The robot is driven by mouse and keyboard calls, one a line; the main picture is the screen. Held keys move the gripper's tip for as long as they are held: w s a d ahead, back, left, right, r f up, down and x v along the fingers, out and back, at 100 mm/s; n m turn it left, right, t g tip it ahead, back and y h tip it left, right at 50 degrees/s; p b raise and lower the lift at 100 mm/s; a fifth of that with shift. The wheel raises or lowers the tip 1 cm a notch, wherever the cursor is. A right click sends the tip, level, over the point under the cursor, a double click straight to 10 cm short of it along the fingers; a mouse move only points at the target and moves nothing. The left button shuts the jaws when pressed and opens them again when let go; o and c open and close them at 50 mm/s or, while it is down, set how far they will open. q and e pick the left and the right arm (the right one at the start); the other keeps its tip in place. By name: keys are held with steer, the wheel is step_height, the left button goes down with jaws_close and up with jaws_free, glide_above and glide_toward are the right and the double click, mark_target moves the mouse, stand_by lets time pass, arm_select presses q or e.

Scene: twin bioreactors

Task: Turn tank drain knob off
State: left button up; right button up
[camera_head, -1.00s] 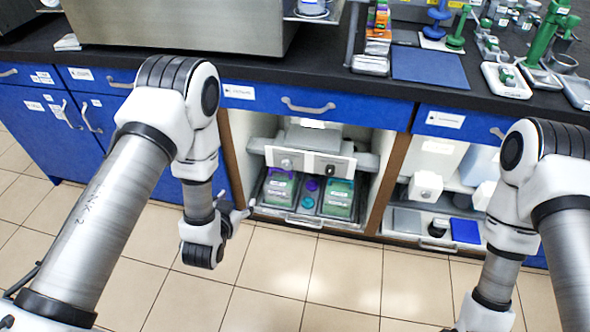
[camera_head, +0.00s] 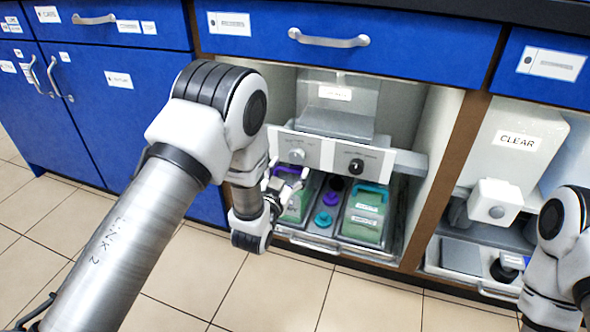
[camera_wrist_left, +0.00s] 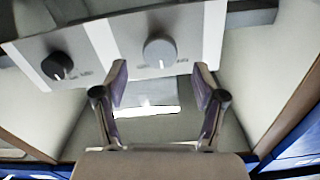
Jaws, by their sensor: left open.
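Two knobs sit side by side on a pale panel (camera_head: 327,155) in the open cabinet bay: a light grey knob (camera_head: 297,155) and a black knob (camera_head: 356,166). Their labels are too small to read, so I cannot tell which is the drain knob. My left gripper (camera_head: 288,180) is just in front of and below the grey knob, open and empty. In the left wrist view the grey knob (camera_wrist_left: 160,53) lies beyond the gap between the open fingers (camera_wrist_left: 160,84), apart from them. The black knob (camera_wrist_left: 57,66) is to their left there. My right gripper is out of view.
Below the panel, a tray (camera_head: 312,243) holds green-filled containers (camera_head: 367,213) and a teal knob-like piece (camera_head: 323,219). A brown divider (camera_head: 447,180) separates this bay from one marked CLEAR. The tiled floor in front is free.

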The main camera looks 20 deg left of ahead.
mark_target(295, 158)
arm_select(q)
steer(key=w+b, duration=0.1)
steer(key=w, duration=0.3)
steer(key=shift+w+d+f+b, duration=0.1)
steer(key=shift+w+f+b, duration=0.05)
steer(key=shift+w+b, duration=0.2)
steer(key=c, duration=1.1)
steer(key=shift+c, duration=0.2)
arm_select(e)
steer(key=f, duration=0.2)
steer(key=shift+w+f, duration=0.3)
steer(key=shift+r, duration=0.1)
